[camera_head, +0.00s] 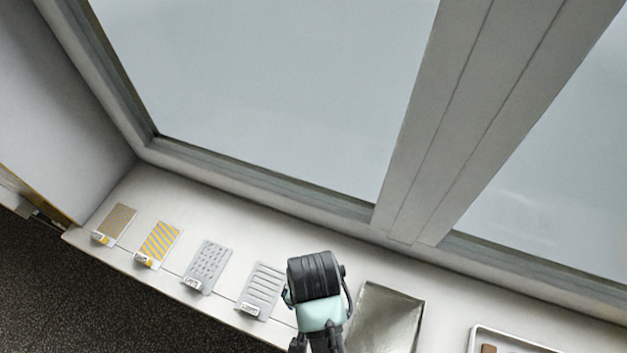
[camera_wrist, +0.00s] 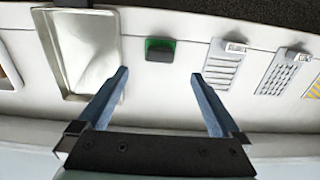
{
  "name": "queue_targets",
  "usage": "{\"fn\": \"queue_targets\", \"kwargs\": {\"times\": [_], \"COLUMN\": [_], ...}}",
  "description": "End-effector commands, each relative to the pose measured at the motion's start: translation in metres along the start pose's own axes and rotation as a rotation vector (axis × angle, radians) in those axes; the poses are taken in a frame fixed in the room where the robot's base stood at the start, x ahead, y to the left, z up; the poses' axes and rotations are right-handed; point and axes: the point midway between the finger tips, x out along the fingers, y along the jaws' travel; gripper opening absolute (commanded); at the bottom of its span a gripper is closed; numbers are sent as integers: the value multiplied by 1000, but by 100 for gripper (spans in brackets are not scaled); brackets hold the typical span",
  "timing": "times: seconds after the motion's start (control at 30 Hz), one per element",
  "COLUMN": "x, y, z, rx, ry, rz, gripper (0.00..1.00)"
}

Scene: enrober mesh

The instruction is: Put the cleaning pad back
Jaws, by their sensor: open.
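A small dark block with a green edge (camera_wrist: 160,49), which looks like the cleaning pad, lies on the white ledge in the wrist view. It sits between a shiny metal tray on the left and a slotted plate on the right. My gripper (camera_wrist: 160,74) is open and empty. Its two fingers point toward the block, which shows beyond the gap between the fingertips, apart from them. In the head view my arm covers the spot between the slotted plate and the metal tray, and the block does not show there.
The metal tray (camera_head: 386,318) stands right of my arm. Left of it are labelled plates: slotted (camera_head: 262,288), dotted (camera_head: 208,264), yellow-striped (camera_head: 158,243) and brown (camera_head: 117,221). A white tray (camera_head: 474,340) is at the lower right. A window frame (camera_head: 408,235) rises behind the ledge.

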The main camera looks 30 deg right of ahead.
Motion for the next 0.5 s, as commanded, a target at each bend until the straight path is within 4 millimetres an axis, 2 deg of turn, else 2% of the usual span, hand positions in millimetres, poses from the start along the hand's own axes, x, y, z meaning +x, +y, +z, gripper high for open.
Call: {"fn": "queue_targets", "kwargs": {"times": [0.13, 0.4, 0.5], "x": [-13, -16, -24], "y": [0, 0, -10], "z": [0, 0, -10], "rx": [0, -1, -20], "ry": [2, 1, 43], "rz": [-1, 0, -29], "gripper": [100, 100, 100]}}
